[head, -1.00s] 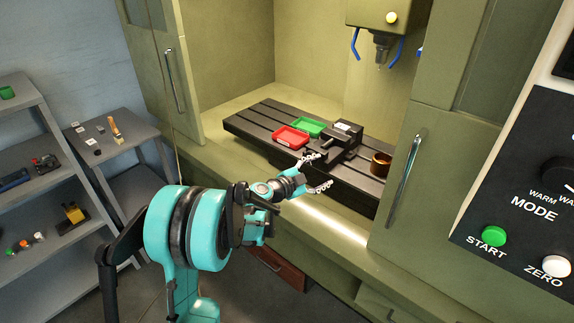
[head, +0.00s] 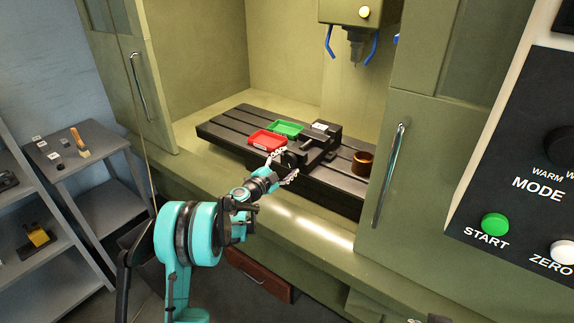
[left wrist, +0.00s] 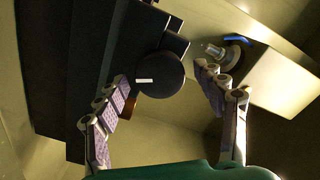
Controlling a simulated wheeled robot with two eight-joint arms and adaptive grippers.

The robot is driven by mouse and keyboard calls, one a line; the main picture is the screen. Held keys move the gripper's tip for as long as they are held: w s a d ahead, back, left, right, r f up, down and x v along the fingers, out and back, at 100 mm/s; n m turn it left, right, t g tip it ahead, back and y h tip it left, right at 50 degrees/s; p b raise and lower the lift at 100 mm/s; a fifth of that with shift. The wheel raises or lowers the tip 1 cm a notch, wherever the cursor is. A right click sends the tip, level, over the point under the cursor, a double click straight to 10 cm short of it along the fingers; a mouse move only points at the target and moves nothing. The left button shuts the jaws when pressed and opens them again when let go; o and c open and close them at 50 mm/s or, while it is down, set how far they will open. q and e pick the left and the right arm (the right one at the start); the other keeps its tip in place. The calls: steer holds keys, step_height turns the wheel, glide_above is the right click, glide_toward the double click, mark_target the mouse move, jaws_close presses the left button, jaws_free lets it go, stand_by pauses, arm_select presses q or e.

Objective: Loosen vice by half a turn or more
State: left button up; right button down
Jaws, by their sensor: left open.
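The dark vice (head: 324,137) sits on the black slotted machine table (head: 222,131). Its round black knob with a white mark (left wrist: 160,80) faces the camera in the left wrist view, the mark nearly horizontal. My left gripper (head: 282,166) is open at the vice's front end. In the left wrist view its fingers (left wrist: 160,75) stand on either side of the knob, with a visible gap on the right; contact on the left is hard to tell. In the head view the fingers partly hide the knob. My right gripper is not in view.
A red tray (head: 267,140) and a green tray (head: 288,129) lie left of the vice. A copper-coloured cup (head: 362,162) stands right of it. The spindle (head: 355,45) hangs above. Cabinet doors flank the opening. A control panel (head: 520,150) is at right, grey shelves at left.

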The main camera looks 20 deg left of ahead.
arm_select(q)
steer(key=c, duration=1.2)
steer(key=shift+o, duration=0.2)
steer(key=shift+n, duration=0.3)
